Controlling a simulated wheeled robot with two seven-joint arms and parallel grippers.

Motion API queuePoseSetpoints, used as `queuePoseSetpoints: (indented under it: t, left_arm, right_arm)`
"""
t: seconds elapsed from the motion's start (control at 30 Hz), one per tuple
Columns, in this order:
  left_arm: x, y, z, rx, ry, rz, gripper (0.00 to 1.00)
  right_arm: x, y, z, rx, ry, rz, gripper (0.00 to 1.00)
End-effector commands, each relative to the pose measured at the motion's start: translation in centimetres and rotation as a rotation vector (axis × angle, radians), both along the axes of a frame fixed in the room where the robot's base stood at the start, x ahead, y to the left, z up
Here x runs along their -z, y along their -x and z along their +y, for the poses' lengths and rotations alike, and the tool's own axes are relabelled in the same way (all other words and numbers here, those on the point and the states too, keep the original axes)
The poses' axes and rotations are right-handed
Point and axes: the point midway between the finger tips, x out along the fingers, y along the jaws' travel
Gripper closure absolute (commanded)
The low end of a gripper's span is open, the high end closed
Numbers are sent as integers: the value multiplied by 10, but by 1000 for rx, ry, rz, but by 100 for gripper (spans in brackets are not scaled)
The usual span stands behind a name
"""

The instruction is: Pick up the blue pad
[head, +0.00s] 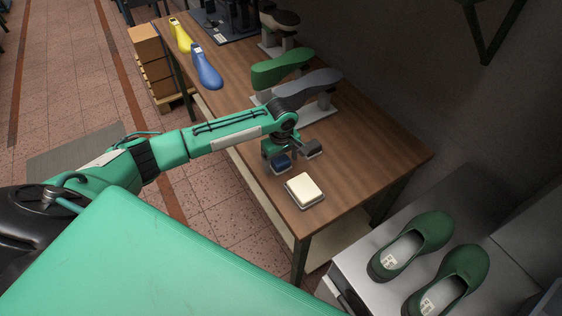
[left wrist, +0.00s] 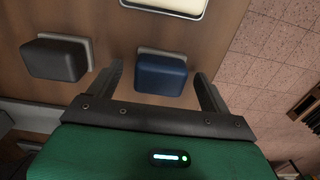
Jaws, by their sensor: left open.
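The blue pad (head: 281,163) lies on a light base on the wooden table, near its front edge. In the left wrist view the blue pad (left wrist: 162,74) shows between the fingers of my left gripper (left wrist: 160,76), which is open. In the head view my left gripper (head: 280,152) is low at the pad and partly hides it. I cannot tell whether the fingers touch the pad. My right gripper is in neither view.
A dark grey pad (head: 313,148) and a cream pad (head: 304,189) flank the blue one on the table (head: 352,158). Green (head: 280,68) and grey (head: 312,84) shoe lasts stand behind. Green shoes (head: 412,246) sit on a grey surface at right.

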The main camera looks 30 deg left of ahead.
Motion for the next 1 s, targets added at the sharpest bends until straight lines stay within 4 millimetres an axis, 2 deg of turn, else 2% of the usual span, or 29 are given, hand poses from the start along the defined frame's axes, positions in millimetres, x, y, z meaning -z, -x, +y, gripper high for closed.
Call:
queuePoseSetpoints:
  t: [0.1, 0.3, 0.5, 0.57, 0.87, 1.0]
  left_arm:
    - [6, 0, 0, 0, 0, 0, 18]
    - [7, 0, 0, 0, 1, -1, 18]
    - [7, 0, 0, 0, 0, -1, 57]
    - [7, 0, 0, 0, 0, -1, 68]
    - [5, 0, 0, 0, 0, -2, 68]
    - [-4, -1, 0, 0, 1, -3, 68]
  right_arm:
    - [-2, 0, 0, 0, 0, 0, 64]
    - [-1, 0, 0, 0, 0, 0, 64]
    - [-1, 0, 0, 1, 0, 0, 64]
    - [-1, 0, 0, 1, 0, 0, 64]
    - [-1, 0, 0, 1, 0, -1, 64]
    - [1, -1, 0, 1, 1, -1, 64]
